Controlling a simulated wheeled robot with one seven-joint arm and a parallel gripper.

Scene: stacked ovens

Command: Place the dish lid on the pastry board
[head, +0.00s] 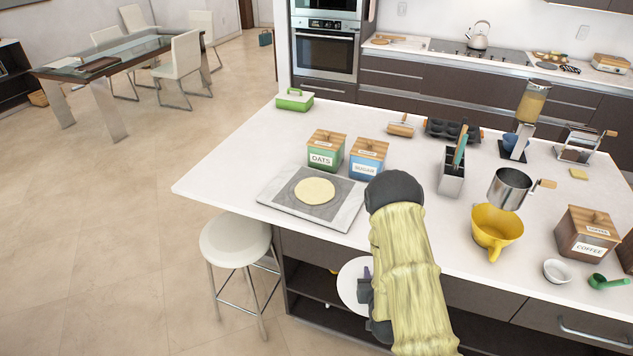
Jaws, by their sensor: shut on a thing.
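The pastry board (345,216) is a grey and white slab near the front edge of the island, with a flat round of dough (314,191) on it. My gripper (366,287) is low in front of the island, below the counter top and to the right of the board. It is shut on a white round disc (352,285), which looks like the dish lid. The disc is tilted and apart from the board. My own arm hides part of the gripper and the counter edge.
The oats canister (326,152) and sugar canister (367,160) stand just behind the board. A white stool (236,241) stands before the island at left. A yellow bowl (496,229) is right of my arm. The counter left of the board is clear.

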